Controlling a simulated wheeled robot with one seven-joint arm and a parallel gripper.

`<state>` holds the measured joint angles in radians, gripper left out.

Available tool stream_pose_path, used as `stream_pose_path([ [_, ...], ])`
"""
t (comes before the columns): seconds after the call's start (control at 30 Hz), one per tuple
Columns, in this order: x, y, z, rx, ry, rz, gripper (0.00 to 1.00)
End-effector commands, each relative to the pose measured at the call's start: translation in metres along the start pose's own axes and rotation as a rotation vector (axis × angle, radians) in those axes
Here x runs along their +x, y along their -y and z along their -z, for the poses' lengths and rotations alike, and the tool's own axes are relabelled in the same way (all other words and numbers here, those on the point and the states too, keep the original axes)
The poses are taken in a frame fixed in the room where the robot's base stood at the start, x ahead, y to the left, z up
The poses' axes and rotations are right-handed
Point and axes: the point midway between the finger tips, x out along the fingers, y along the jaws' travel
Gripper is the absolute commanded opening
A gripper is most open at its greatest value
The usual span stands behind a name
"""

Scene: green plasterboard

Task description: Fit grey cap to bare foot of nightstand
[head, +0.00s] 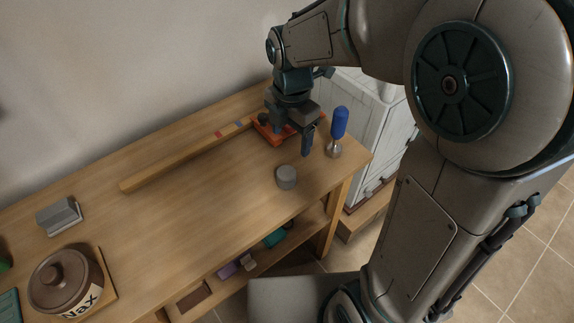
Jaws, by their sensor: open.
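A short grey cylinder, which looks like the grey cap (286,177), stands on the wooden workbench (190,190) near its front edge. My gripper (291,143) points down over the bench, behind the cap and slightly right of it in the picture. Its fingers are apart, with nothing seen between them, and it is clear of the cap. The whitish nightstand (372,115) stands past the bench's right end, partly hidden by my arm. I cannot make out its bare foot.
A red-orange tray (262,136) lies below my gripper. A blue-handled tool (340,122) stands upright at the right. A long wooden strip (165,172) lies at the back. A brown jar (65,282) and grey block (60,215) are at left. The bench middle is clear.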

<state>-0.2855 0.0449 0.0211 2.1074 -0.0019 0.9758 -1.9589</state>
Motion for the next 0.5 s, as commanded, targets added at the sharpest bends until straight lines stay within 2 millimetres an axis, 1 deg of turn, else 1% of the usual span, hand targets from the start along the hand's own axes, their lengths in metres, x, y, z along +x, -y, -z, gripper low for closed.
stream_pose_path([
  [0.1, 0.007, -0.007, 0.002, -0.092, -0.006, 0.011, 0.72],
  [0.17, 0.011, -0.008, 0.003, -0.114, -0.007, 0.013, 0.72],
  [0.23, 0.021, -0.008, 0.003, -0.122, -0.009, 0.017, 0.72],
  [0.5, 0.072, -0.007, 0.004, -0.121, -0.009, 0.017, 0.72],
])
